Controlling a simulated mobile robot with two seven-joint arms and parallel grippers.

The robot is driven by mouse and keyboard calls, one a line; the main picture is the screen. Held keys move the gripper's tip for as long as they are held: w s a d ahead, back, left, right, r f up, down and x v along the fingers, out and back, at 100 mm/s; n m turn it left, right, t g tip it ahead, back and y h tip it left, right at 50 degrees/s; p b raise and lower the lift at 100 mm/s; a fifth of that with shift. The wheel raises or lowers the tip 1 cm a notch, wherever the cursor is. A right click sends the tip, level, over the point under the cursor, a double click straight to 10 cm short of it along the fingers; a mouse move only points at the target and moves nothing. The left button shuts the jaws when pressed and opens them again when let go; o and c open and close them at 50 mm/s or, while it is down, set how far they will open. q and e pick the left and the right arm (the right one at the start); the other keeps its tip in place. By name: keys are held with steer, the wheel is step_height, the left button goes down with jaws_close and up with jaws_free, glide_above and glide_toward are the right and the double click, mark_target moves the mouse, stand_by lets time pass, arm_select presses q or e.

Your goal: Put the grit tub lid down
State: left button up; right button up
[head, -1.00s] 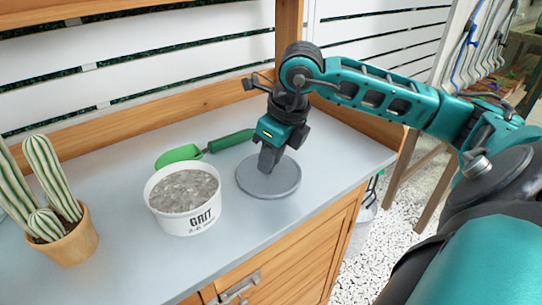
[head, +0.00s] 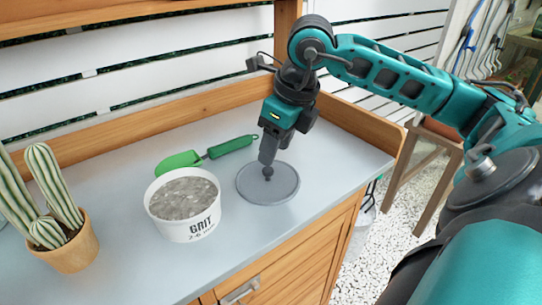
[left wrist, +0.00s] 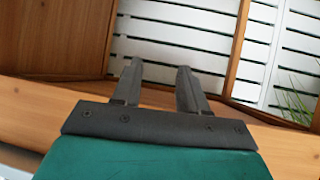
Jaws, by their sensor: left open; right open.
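The grit tub lid (head: 268,190) is a grey disc with a small dark knob in its middle. It lies flat on the grey bench top, to the right of the grit tub. The white grit tub (head: 187,222) stands uncovered and holds grey gravel. My right gripper (head: 267,163) is open, pointing down just above the lid's knob. Whether its fingertips still touch the knob I cannot tell. My left gripper (left wrist: 158,80) shows only in the left wrist view. It is open and empty, with wooden boards and white slats behind it.
A green scoop (head: 205,155) lies behind the tub and lid. A potted cactus (head: 65,245) stands at the left. A wooden ledge runs along the back of the bench. The bench top is clear in front of the lid.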

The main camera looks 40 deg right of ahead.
steer(key=p+v, duration=0.1)
steer(key=v, duration=0.5)
steer(key=shift+r, duration=0.4)
steer(key=shift+s, duration=0.1)
steer(key=shift+s, duration=0.1)
